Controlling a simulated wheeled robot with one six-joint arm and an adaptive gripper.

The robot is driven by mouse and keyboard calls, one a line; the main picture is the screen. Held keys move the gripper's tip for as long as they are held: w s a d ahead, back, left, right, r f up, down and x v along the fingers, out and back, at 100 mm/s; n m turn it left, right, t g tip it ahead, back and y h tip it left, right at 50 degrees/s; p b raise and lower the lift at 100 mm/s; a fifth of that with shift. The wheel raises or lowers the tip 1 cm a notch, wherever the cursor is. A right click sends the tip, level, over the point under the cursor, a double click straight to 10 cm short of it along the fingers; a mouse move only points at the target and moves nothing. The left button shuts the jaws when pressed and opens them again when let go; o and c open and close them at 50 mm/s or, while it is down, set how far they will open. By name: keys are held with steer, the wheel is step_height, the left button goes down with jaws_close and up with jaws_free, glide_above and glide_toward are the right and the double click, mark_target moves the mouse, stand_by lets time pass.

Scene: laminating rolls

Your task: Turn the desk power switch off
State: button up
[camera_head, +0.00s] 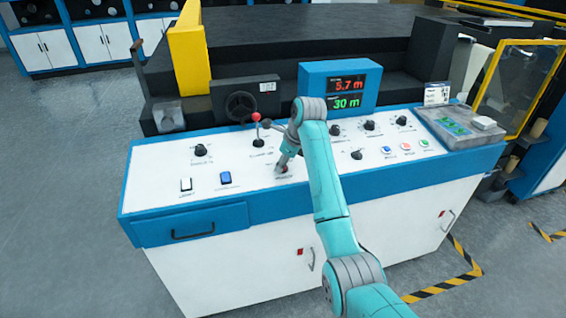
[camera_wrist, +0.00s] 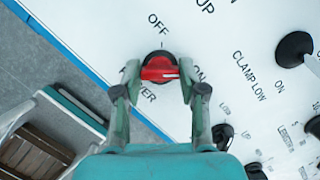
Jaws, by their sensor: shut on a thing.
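The desk power switch (camera_wrist: 158,67) is a rotary knob with a red grip bar on a dark round base, in the wrist view. OFF is printed above it and ON to its right, with a partly covered POWER label below. The red bar lies roughly level in the picture, a pale mark at its right end toward ON. My gripper (camera_wrist: 160,76) has one finger on each side of the red bar and is shut on it. In the head view my gripper (camera_head: 282,169) reaches down to the white desk top (camera_head: 255,190); my fingers mostly hide the switch there.
A red-ball lever (camera_head: 257,118) stands just behind my gripper. Black knobs (camera_head: 369,124) and coloured buttons (camera_head: 405,146) are to the right. A display box (camera_head: 340,88) stands behind my arm.

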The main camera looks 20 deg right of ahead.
steer(key=n+g, duration=0.1)
steer(key=n, duration=0.3)
steer(key=shift+y, duration=0.3)
steer(key=n+g, duration=0.1)
steer(key=n, duration=0.3)
steer(key=shift+w+n, duration=0.1)
steer(key=shift+n, duration=0.3)
steer(key=n+g, duration=0.1)
steer(key=n, duration=0.3)
steer(key=shift+w+n+g+h, duration=0.1)
steer(key=shift+n+g+h, duration=0.4)
steer(key=shift+n, duration=1.4)
steer(key=o, duration=1.1)
steer(key=shift+o, duration=0.2)
